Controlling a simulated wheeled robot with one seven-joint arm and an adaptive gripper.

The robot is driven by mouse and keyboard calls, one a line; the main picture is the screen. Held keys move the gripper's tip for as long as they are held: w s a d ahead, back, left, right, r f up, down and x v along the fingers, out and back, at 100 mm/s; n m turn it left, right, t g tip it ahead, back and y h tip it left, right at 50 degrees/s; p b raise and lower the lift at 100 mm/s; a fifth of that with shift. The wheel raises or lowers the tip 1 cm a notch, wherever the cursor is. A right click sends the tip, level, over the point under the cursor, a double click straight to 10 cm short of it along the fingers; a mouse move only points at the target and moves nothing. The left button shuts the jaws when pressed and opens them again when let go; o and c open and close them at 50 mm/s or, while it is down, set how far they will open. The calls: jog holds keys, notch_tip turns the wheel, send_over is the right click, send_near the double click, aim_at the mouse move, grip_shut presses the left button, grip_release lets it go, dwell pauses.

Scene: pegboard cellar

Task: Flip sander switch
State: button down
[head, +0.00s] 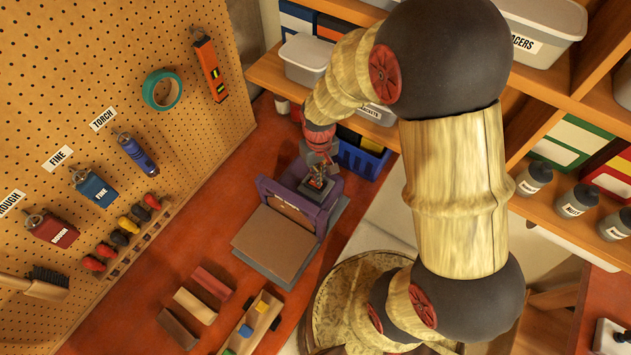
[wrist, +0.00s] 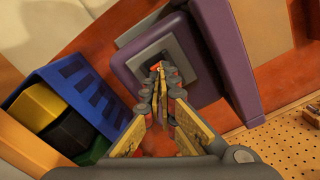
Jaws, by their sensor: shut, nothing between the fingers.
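The sander (head: 331,194) is a purple machine with a brown flat table on a grey base, standing on the red bench. Its purple body (wrist: 219,26) also shows in the wrist view, with a grey switch plate (wrist: 187,52) on one face. My gripper (head: 317,179) is at that end of the sander. In the wrist view my gripper (wrist: 159,69) is shut and empty, its fingertips over the dark middle of the plate. The switch is mostly hidden behind the fingertips; a little red shows there. I cannot tell its position or whether the tips touch it.
A blue crate (wrist: 70,88) with yellow, green and black things stands close beside the gripper; it also shows in the head view (head: 360,157). Sanding blocks (head: 195,306) lie on the bench in front. A pegboard (head: 100,60) with hanging tools is at the left.

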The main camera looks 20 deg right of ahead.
jog(key=shift+f+b, duration=0.9)
jog(key=shift+f, duration=0.3)
dwell(0.8)
jog(key=shift+r+p, duration=2.4)
jog(key=shift+r, duration=1.15)
